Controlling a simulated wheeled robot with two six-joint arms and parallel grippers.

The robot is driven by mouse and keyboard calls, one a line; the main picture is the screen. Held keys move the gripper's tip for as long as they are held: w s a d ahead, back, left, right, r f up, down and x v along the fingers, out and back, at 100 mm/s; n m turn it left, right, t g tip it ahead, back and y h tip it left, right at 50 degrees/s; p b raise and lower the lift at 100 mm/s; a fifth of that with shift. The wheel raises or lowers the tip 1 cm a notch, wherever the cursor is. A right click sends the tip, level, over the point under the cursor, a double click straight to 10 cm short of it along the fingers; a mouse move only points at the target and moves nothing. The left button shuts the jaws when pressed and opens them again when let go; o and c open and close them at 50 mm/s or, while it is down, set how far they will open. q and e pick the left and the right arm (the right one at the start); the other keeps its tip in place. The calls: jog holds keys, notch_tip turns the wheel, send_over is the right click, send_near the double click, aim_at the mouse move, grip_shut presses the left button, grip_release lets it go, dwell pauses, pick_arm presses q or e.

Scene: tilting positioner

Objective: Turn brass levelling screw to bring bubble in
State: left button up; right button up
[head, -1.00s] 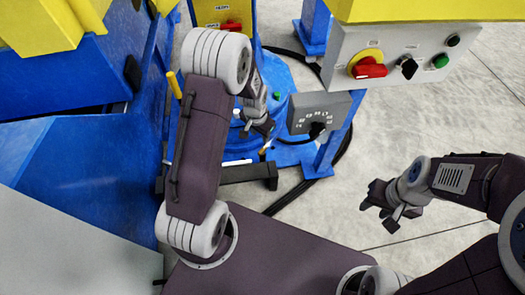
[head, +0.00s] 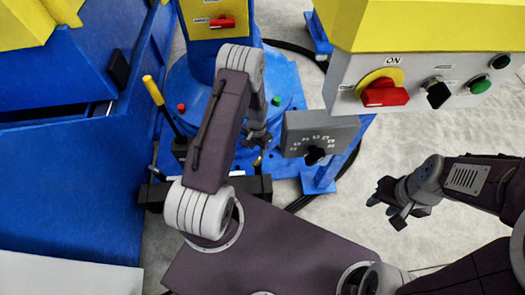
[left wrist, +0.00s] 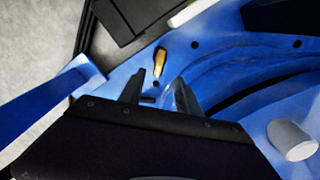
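The brass levelling screw (left wrist: 160,62) stands out from the blue base plate in the left wrist view, just beyond the fingertips. In the head view a small brass tip (head: 258,161) shows below my left gripper (head: 256,140). In the left wrist view my left gripper (left wrist: 163,92) has its fingers apart with nothing held between them. The screw lies ahead of the gap and looks untouched. I cannot make out a bubble level or its bubble in either view. My right gripper (head: 386,208) hangs empty over the floor at right, its fingers apart.
A grey dial box (head: 318,138) stands close right of my left gripper. A control panel (head: 420,85) with a red switch is at upper right. A yellow-handled lever (head: 153,90) and blue cabinet (head: 65,190) stand at left. A white cylinder (left wrist: 292,140) is on the plate.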

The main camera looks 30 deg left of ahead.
aim_at(258, 160)
pick_arm(q)
jog(key=shift+s, duration=0.1)
jog(key=shift+f+b, duration=0.3)
jog(key=shift+b, duration=0.05)
notch_tip(258, 160, down, 8)
jog(key=b, duration=0.6)
jog(key=shift+f, duration=0.25)
jog(key=shift+r, duration=0.15)
grip_shut()
